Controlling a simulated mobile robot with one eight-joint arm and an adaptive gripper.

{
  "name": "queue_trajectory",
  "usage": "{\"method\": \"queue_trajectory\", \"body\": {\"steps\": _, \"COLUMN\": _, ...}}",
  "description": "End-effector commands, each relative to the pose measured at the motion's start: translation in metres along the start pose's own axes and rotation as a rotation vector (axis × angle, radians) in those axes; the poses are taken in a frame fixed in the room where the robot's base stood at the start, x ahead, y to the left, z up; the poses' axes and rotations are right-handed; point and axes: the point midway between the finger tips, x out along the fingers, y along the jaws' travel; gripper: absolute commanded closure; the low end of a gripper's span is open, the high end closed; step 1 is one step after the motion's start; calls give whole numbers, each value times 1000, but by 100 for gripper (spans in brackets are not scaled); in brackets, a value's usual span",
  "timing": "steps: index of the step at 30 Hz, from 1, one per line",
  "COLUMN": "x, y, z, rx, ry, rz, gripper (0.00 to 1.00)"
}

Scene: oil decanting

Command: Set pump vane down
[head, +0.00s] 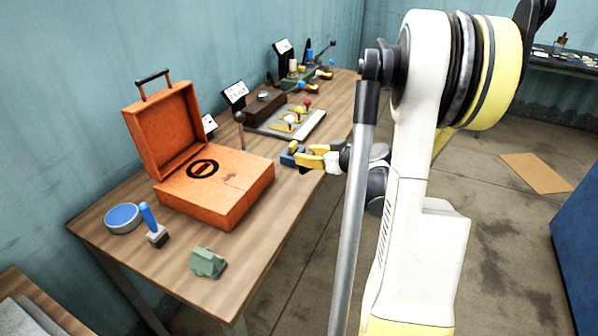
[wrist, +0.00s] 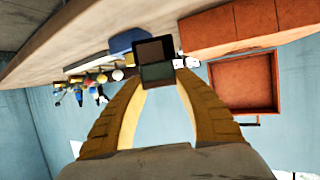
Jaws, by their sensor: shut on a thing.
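My gripper (head: 311,160) is over the right edge of the wooden table in the head view, beside a small blue block with a yellow top (head: 289,157). In the wrist view my gripper (wrist: 160,79) is shut on a dark, flat, rectangular piece, which I take for the pump vane (wrist: 156,58). The vane sticks out beyond the fingertips. In the head view it is mostly hidden by the fingers. A blue block (wrist: 124,42) shows close behind the vane in the wrist view. I cannot tell whether the vane touches it or the table.
An open orange case (head: 232,195) stands left of my gripper. A grey plate with coloured knobs (head: 308,122) lies farther back. A blue round tin (head: 123,218), a blue-handled tool (head: 151,222) and a green block (head: 208,262) are near the front. Bare wood (head: 262,238) shows at right front.

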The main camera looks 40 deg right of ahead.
Motion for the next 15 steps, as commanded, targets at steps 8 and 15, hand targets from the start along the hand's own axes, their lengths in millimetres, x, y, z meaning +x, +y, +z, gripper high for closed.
{"method": "queue_trajectory", "body": {"steps": 8, "x": 27, "y": -17, "z": 9, "rx": 1, "ry": 0, "rz": 0, "gripper": 96}}
{"method": "queue_trajectory", "body": {"steps": 15, "x": 41, "y": -17, "z": 42, "rx": 1, "ry": 0, "rz": 1, "gripper": 96}}
